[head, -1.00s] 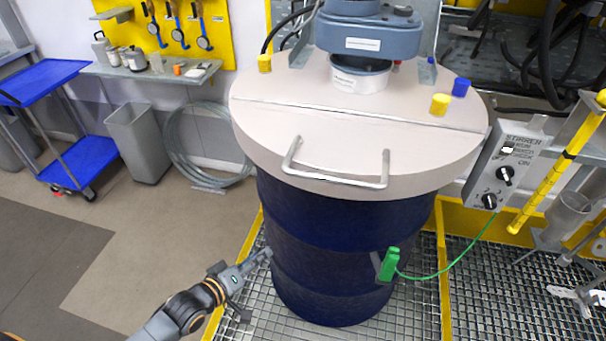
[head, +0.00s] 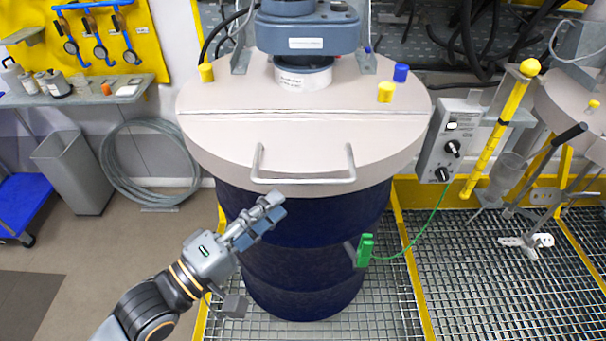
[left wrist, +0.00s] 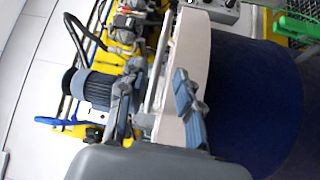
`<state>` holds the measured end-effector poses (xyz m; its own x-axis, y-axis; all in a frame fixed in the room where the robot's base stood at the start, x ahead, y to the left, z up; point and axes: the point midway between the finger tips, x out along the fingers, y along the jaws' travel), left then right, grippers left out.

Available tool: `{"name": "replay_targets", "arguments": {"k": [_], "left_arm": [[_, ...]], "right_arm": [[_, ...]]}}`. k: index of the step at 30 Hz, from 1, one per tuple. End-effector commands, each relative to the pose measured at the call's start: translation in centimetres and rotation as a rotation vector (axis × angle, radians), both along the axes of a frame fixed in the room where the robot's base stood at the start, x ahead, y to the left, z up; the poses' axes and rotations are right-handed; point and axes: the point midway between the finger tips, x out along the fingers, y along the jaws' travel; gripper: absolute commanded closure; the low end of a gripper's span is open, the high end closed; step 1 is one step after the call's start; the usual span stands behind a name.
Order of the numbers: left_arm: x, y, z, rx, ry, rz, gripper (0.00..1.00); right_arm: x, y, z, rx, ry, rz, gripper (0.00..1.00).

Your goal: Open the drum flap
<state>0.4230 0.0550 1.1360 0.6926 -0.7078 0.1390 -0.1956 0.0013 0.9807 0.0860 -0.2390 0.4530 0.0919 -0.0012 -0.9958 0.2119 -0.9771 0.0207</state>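The drum flap (head: 230,137) is the pale front half of the drum's lid, lying flat and shut along a straight seam. Its silver U-shaped handle (head: 303,181) stands at the front edge. The blue drum (head: 315,262) is below it. My left gripper (head: 268,211) is in front of the drum's left side, a little below and left of the handle, apart from it. It looks open and holds nothing. In the left wrist view, the pale lid (left wrist: 190,50) runs upright beside a blue-grey finger, and the dark blue drum (left wrist: 255,95) is on the right. My right gripper is not in view.
A blue stirrer motor (head: 305,35) stands on the lid's rear half. A green clamp (head: 365,250) with a green cable is on the drum's front. A grey switch box (head: 450,140) and a yellow post (head: 497,130) stand right.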

Motion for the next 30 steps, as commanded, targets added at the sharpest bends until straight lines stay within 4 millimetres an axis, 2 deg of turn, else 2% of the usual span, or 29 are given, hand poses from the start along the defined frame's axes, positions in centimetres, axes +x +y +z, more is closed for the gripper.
{"name": "replay_targets", "arguments": {"k": [1, 6, 12, 24, 25, 30], "left_arm": [[1.0, -0.8, 0.7, -0.005, -0.003, 0.002, 0.65], [3.3, -3.3, 1.0, -0.003, -0.001, 0.001, 0.65], [5.1, -5.1, 1.2, -0.001, -0.001, 0.002, 0.65], [5.6, -5.7, 1.1, 0.000, 0.001, 0.001, 0.65], [5.6, -5.7, 1.1, 0.000, 0.001, 0.001, 0.67], [5.6, -5.7, 1.1, 0.001, 0.000, 0.001, 1.00]], "right_arm": [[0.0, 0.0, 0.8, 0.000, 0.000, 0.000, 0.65], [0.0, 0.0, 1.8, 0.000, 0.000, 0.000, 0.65], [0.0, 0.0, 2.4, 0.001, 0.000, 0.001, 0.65], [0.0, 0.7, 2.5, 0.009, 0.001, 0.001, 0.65], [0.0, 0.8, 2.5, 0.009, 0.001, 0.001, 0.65], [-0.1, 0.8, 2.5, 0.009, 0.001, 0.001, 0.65]]}}
